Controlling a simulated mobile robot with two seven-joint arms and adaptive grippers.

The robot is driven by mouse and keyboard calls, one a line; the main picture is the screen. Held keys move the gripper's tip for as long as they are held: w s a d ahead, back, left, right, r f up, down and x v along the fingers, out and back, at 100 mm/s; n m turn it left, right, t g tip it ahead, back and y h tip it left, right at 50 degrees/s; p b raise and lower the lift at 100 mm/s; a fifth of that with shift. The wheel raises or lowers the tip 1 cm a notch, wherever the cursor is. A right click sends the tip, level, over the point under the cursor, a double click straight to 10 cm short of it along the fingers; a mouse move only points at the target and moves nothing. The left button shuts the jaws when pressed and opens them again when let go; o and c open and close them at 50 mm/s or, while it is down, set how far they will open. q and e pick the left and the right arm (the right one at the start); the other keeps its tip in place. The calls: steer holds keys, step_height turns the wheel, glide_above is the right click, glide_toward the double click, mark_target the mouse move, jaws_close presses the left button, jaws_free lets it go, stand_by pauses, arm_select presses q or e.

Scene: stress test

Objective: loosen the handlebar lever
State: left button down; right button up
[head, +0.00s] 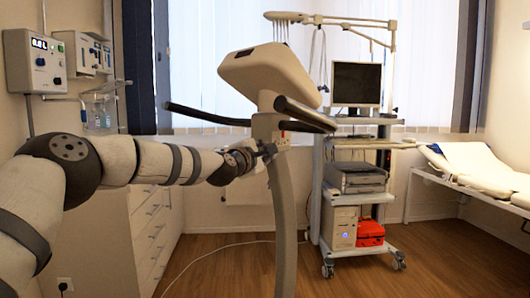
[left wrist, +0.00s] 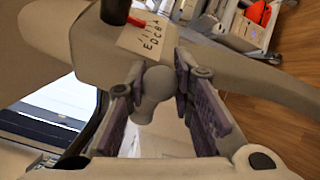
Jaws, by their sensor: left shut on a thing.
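The handlebar post (head: 285,190) of the exercise machine stands in the middle of the head view, with black handlebars (head: 305,113) and a beige console (head: 270,75) on top. My left gripper (head: 268,152) reaches the post from the left, just below the handlebars. In the left wrist view my left gripper (left wrist: 160,98) has its two fingers either side of the pale, round-ended lever (left wrist: 157,82) and is shut on it. The lever sits by a label plate (left wrist: 146,38) lettered A to E. In the head view the gripper hides the lever. My right gripper is in neither view.
A wheeled cart (head: 355,190) with a monitor (head: 356,84) stands behind the post to the right. A bed (head: 480,168) is at the far right. White drawers (head: 155,225) stand at the left. A pale cable (head: 215,246) lies on the otherwise open wooden floor.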

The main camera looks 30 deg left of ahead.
arm_select(q)
steer(key=shift+r, duration=0.1)
stand_by(0.3)
steer(key=c, duration=1.4)
jaws_free()
steer(key=shift+o, duration=0.2)
steer(key=shift+s, duration=0.1)
steer(key=s, duration=1.1)
steer(key=shift+s+d, duration=0.25)
steer(key=shift+s, duration=0.15)
